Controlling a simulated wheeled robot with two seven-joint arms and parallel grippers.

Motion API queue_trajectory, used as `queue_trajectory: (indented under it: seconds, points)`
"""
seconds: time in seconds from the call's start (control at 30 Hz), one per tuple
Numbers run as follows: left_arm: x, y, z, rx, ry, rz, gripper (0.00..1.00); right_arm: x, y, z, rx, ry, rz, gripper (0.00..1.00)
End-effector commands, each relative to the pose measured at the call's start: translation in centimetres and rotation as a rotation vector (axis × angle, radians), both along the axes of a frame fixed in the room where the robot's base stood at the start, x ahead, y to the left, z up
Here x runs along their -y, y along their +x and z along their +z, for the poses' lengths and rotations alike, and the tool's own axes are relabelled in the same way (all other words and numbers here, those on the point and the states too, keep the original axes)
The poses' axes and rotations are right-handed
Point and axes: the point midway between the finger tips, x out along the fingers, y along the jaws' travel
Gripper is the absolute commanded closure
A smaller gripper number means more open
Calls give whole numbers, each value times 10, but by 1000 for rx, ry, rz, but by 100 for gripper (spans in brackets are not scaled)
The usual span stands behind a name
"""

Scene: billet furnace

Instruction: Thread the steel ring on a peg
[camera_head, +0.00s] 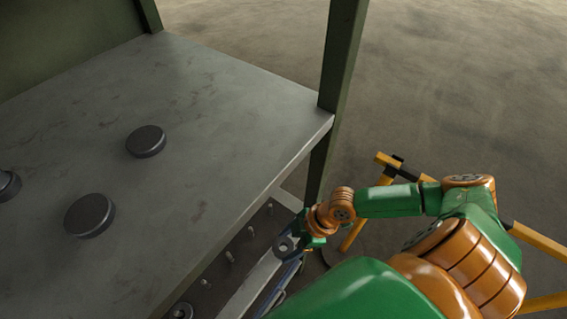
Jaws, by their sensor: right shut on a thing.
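My right gripper (298,243) reaches in from the right, below the table's right edge. It is shut on a small grey steel ring (284,246); the fingers are small and partly hidden by the wrist. Several short pegs stick out of a dark panel below the table edge, among them an upper peg (251,231), a middle peg (229,257) and a lower peg (205,283). The held ring is to the right of these pegs and apart from them. My left gripper is out of view.
A grey metal table (220,110) carries dark round discs, including one at its middle (146,141) and one nearer (89,215). A green post (342,55) stands at its right corner. A yellow rail (540,243) stands behind my right arm. Open floor lies beyond.

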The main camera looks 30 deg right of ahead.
Motion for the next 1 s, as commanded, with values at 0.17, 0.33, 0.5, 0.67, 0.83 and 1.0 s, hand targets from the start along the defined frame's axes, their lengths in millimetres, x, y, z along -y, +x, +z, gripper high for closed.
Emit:
queue_trajectory:
  seconds: [0.17, 0.33, 0.5, 0.67, 0.83, 1.0]
  points:
    - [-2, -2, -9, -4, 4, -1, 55, -5, 12, -3, 5, 2, 0, 100]
    - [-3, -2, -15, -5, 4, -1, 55, -9, 24, -2, 5, 3, 1, 100]
    - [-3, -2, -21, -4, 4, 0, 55, -13, 34, -3, 4, 2, 1, 100]
    - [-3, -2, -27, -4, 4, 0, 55, -17, 45, -3, 4, 2, 1, 100]
    - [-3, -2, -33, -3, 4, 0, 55, -22, 56, -3, 4, 4, 2, 100]
    - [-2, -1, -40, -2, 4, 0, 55, -25, 67, -4, 4, 2, 1, 100]
